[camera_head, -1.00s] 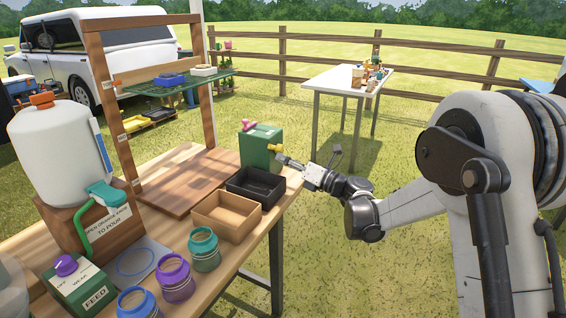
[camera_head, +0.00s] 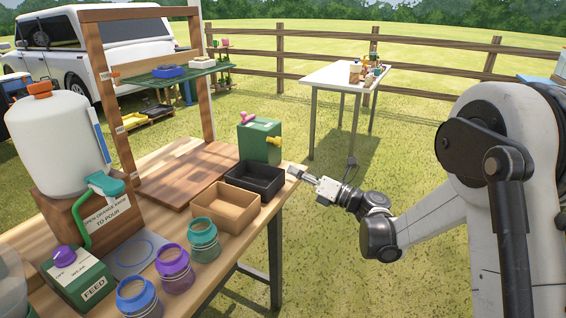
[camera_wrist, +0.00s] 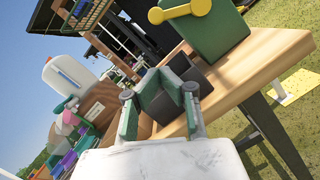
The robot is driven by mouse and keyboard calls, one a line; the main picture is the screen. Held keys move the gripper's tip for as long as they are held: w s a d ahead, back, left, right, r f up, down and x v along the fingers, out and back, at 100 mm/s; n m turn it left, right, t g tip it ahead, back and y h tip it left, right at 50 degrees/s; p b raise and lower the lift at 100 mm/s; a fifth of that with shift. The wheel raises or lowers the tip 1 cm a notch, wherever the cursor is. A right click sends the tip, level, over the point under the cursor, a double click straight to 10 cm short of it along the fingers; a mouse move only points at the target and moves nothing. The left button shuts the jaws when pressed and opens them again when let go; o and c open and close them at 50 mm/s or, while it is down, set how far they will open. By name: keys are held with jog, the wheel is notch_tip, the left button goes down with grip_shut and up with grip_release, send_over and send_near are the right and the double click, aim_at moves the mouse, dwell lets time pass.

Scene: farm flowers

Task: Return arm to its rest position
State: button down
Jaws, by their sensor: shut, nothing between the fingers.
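My gripper (camera_head: 297,172) is shut and empty at the right edge of the wooden workbench (camera_head: 214,158), just right of the black tray (camera_head: 255,182). It is apart from the green box (camera_head: 260,143) with a pink knob and a yellow handle. In the wrist view my gripper (camera_wrist: 160,108) shows from behind, with the bench edge and the green box (camera_wrist: 222,28) beyond it. My arm reaches in from the right of the head view.
On the bench stand a tan tray (camera_head: 226,206), teal (camera_head: 204,240), purple (camera_head: 174,270) and blue (camera_head: 138,297) jars, a green feed box (camera_head: 77,279) and a white dispenser (camera_head: 59,135). A white table (camera_head: 330,76) stands behind. Grass right of the bench is clear.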

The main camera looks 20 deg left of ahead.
jog(key=s+d+r+n+h+p, duration=0.2)
jog(key=s+d+r+n+h, duration=0.3)
jog(key=s+d+n, duration=0.25)
jog(key=s+d+r+n+h+p, duration=0.35)
jog(key=s+d+r+n, duration=0.2)
jog(key=d, duration=0.35)
jog(key=s+d+n+t+h+p, duration=0.1)
jog(key=s+d+n+h+p, duration=0.2)
jog(key=s+d+n+h, duration=0.7)
jog(key=s+d+n, duration=0.5)
jog(key=s+d, duration=0.5)
jog(key=d, duration=0.2)
jog(key=shift+s+r+t+p, duration=0.15)
jog(key=shift+s+t+p, duration=0.15)
jog(key=shift+t, duration=0.1)
